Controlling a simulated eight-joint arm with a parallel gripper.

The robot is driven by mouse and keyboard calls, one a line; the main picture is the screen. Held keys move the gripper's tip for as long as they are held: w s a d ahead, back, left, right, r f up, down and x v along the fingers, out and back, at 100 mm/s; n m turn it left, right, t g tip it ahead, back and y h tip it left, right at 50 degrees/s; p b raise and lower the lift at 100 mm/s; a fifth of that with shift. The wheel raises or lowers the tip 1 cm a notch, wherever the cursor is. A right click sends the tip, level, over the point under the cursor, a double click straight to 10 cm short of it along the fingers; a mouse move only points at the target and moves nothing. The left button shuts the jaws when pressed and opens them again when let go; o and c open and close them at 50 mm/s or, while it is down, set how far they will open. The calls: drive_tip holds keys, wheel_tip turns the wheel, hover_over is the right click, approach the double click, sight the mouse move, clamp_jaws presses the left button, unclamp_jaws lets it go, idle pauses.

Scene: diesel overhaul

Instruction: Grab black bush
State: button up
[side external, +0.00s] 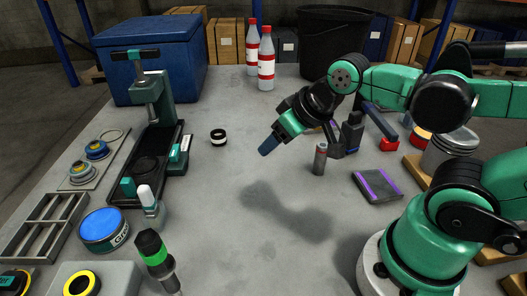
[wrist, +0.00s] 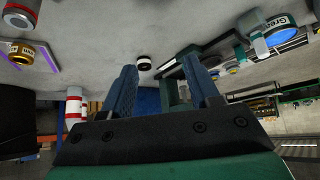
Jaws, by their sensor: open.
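The black bush (side external: 218,138) is a small black ring with a white band, standing alone on the grey table left of my gripper in the side view. In the wrist view the black bush (wrist: 144,62) lies beyond the fingertips, nearer the left finger. My gripper (side external: 268,147) is raised above the table with its blue fingers pointing down and left, apart from the bush. In the wrist view my gripper (wrist: 160,68) has its two fingers spread, with nothing held between them.
A black press (side external: 150,150) stands left of the bush, with a blue crate (side external: 160,60) behind it. A grease tin (side external: 103,230) sits at front left. The table around the bush is mostly clear.

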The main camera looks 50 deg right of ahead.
drive_tip(key=o, duration=0.5)
drive_tip(key=shift+o, duration=0.2)
drive_tip(key=n+g+y, duration=0.1)
drive_tip(key=n+g, duration=0.2)
hover_over(217, 133)
drive_tip(key=s, duration=0.2)
drive_tip(key=f, duration=0.7)
drive_tip(key=shift+d+f, duration=0.35)
drive_tip(key=shift+f, duration=0.05)
drive_tip(key=shift+x, duration=3)
